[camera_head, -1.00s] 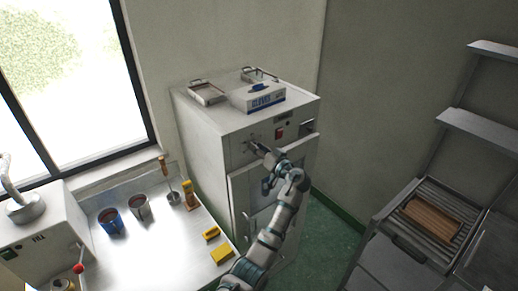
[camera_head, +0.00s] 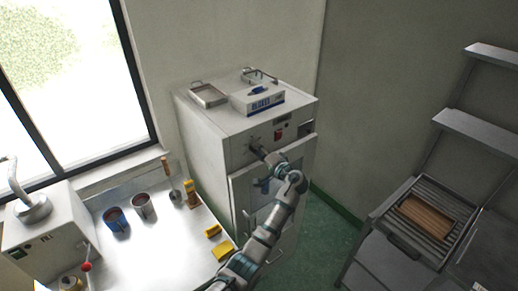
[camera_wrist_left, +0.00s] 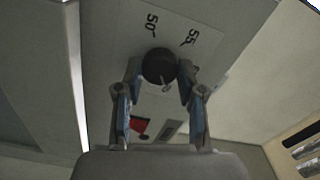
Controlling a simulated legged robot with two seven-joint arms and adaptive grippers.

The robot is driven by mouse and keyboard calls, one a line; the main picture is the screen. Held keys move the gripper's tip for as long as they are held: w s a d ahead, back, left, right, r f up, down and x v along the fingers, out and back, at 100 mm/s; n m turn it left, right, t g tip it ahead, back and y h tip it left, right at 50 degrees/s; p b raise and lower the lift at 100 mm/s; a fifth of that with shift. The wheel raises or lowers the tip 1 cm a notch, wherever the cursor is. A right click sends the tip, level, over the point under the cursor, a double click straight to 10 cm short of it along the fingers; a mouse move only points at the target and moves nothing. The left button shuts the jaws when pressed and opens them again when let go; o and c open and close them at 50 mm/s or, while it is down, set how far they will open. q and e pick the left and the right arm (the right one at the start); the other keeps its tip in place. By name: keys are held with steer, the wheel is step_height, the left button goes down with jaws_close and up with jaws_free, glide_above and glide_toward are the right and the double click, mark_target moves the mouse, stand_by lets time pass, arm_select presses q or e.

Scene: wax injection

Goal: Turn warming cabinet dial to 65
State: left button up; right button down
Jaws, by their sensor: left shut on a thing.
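The warming cabinet (camera_head: 205,135) is a tall pale box standing against the wall. Its dial (camera_wrist_left: 159,66) is a round dark knob, seen in the left wrist view on a pale scale plate (camera_wrist_left: 185,30) with the marks 50 and 55 readable. Other marks are not visible. My left gripper (camera_wrist_left: 160,78) is shut on the dial, with one blue-padded finger on each side of it. In the head view my left gripper (camera_head: 258,150) is at the upper front panel and hides the dial. My right gripper does not show.
A red switch (camera_head: 279,135) sits on the panel right of the dial. A tray (camera_head: 208,96) and a blue-and-white box (camera_head: 258,101) lie on the cabinet top. The bench at left holds cups (camera_head: 116,220) and yellow blocks (camera_head: 222,247).

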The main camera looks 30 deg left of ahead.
arm_select(q)
steer(key=shift+m, duration=0.4)
steer(key=o, duration=1)
steer(key=shift+o, duration=0.7)
steer(key=shift+w+a+f, duration=0.15)
steer(key=shift+w+a, duration=0.05)
steer(key=v, duration=1.2)
steer(key=shift+w+a+f, duration=0.1)
steer(key=shift+w, duration=0.05)
